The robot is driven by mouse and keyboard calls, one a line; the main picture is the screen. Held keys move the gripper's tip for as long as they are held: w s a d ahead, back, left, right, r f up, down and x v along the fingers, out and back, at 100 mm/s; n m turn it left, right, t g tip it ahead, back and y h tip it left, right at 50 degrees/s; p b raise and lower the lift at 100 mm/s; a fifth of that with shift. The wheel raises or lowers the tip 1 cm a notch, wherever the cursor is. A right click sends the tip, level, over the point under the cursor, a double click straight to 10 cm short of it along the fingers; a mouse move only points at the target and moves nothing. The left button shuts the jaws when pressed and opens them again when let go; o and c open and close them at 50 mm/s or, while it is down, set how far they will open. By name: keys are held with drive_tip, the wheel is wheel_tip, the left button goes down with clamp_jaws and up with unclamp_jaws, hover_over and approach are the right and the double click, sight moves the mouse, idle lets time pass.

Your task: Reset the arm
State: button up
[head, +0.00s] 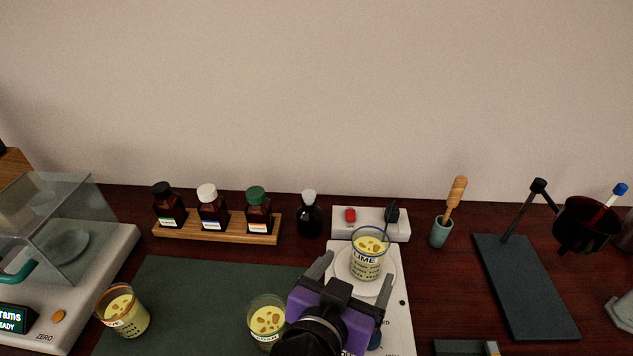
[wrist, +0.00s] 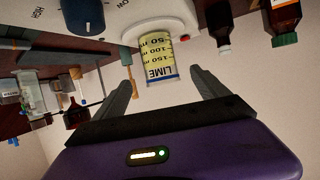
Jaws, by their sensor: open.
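My gripper (head: 357,268), with its purple body, is open near the front of the white stirrer plate. A clear beaker labelled LIME (head: 369,249) with yellow-green contents stands upright on the round white top of the stirrer (head: 397,315). In the wrist view, which is upside down, the LIME beaker (wrist: 161,62) appears between the two dark fingers (wrist: 160,80), with a visible gap on each side. The fingers do not touch it. How deep the beaker sits relative to the fingertips is hard to tell. My wrist hides the front of the stirrer.
Two other beakers (head: 123,311) (head: 267,318) stand on or by the dark green mat (head: 180,290). A wooden rack (head: 218,236) holds three brown bottles, with a dark bottle (head: 309,215) beside it. A balance (head: 75,275) is left; a dark stand (head: 525,285) is right.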

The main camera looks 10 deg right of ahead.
drive_tip(key=shift+w+a+r+n, duration=0.2)
drive_tip(key=shift+w+r+n, duration=0.05)
drive_tip(key=shift+w+n, duration=0.05)
drive_tip(key=w+a+n+t+y, duration=0.3)
drive_tip(key=a+n+t+y, duration=0.2)
drive_tip(key=a+n+y, duration=0.35)
drive_tip(key=s+f+n+y, duration=0.1)
drive_tip(key=s, duration=0.2)
drive_tip(key=s+d+f+n+y, duration=0.1)
drive_tip(key=s+y, duration=0.1)
drive_tip(key=s, duration=0.2)
drive_tip(key=s+d+f+n+t+y, duration=0.1)
drive_tip(key=s, duration=0.2)
drive_tip(key=shift+s+d+f+y, duration=0.1)
drive_tip(key=shift+s+d+y, duration=0.05)
drive_tip(key=shift+s+y, duration=0.15)
drive_tip(key=s+d+f+m+h, duration=0.1)
drive_tip(key=s+d+m+h, duration=0.1)
drive_tip(key=s+d, duration=0.4)
drive_tip(key=s+d+f+m+g+h, duration=0.1)
drive_tip(key=s+d, duration=0.5)
drive_tip(key=s, duration=0.8)
drive_tip(key=shift+s+d+f+m+g+h, duration=0.2)
drive_tip(key=shift+s+f+m+g+h, duration=0.1)
drive_tip(key=shift+f+m+h, duration=0.35)
drive_tip(key=shift+w+f, duration=0.1)
